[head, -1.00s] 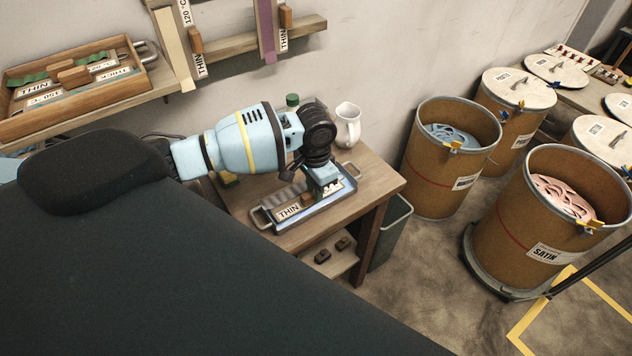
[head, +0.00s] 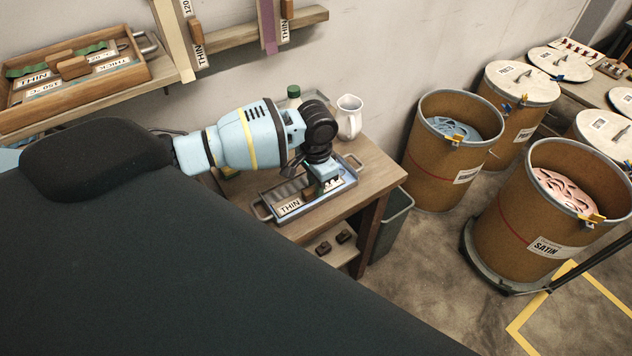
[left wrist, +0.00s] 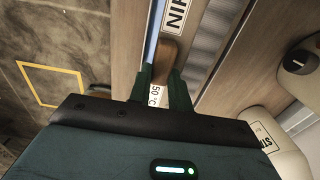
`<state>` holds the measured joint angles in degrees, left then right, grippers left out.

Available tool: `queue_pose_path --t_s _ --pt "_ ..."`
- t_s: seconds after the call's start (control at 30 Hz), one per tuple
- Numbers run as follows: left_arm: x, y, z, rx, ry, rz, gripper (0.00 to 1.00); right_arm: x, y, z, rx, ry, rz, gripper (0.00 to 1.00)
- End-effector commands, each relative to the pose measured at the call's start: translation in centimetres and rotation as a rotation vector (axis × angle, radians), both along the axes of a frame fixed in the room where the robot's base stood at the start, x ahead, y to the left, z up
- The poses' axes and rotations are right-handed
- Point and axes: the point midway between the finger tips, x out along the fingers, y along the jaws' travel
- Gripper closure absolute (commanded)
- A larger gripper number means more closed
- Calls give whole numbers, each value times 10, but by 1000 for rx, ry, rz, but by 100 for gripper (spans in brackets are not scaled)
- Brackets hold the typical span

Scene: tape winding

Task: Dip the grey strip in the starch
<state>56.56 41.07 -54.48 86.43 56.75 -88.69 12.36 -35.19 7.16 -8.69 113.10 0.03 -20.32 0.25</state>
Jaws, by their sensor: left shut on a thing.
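My left gripper (head: 326,187) is at the right end of a shallow metal tray (head: 271,209) on the small wooden table. In the left wrist view its green fingers (left wrist: 160,78) are shut on a brown wooden grip (left wrist: 169,52), with a "50 °C" label (left wrist: 155,95) between them. A "THIN" label (head: 290,206) lies at the tray's near left edge. A grey ribbed surface (head: 287,192) shows in the tray; I cannot tell whether it is the strip. The starch surface is not clear. My right gripper is not in view.
A white jug (head: 349,117) and a green-capped bottle (head: 293,97) stand behind the tray. A bin (head: 396,229) stands beside the wooden table (head: 379,178). Brown drums (head: 440,165) fill the right side. A wooden tray (head: 75,103) sits on the wall shelf at left.

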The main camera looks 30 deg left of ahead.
Motion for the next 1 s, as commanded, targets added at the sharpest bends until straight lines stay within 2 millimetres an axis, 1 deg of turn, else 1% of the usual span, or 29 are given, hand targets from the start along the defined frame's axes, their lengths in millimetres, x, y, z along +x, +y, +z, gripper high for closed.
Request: queue_pose_path --t_s 0.6,1.0 --pt "1 0 -8 0 0 1 100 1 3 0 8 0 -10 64" --pt "1 0 -8 0 0 1 100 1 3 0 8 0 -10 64"
